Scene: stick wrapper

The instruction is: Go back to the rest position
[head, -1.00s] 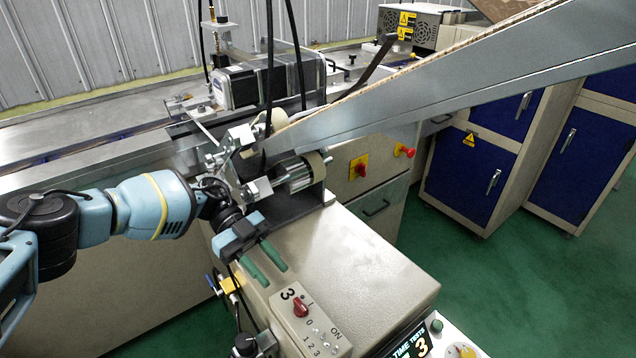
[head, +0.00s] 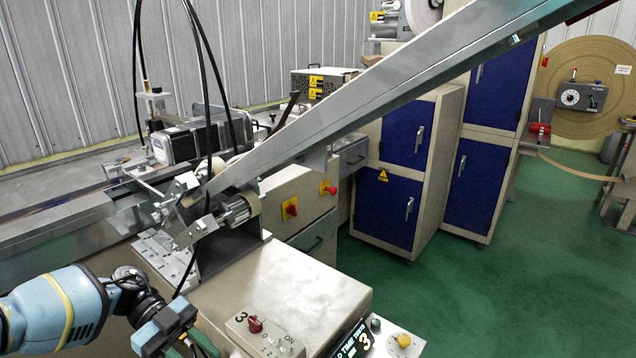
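My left gripper (head: 190,347) is at the bottom edge of the head view, left of the control box. Its two green fingers are apart, with nothing seen between them. The fingertips are partly cut off by the frame edge. My blue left arm comes in from the lower left. The wrapper machine (head: 280,280) stands beside the gripper, with metal rollers (head: 237,210) and a sloped metal chute (head: 350,100) above. My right gripper is not in view.
The control box (head: 265,335) with a red knob and a display (head: 355,342) is just right of my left gripper. Black cables (head: 205,90) hang over the rollers. Blue-doored cabinets (head: 405,130) stand behind. Green floor (head: 480,290) is open at the right.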

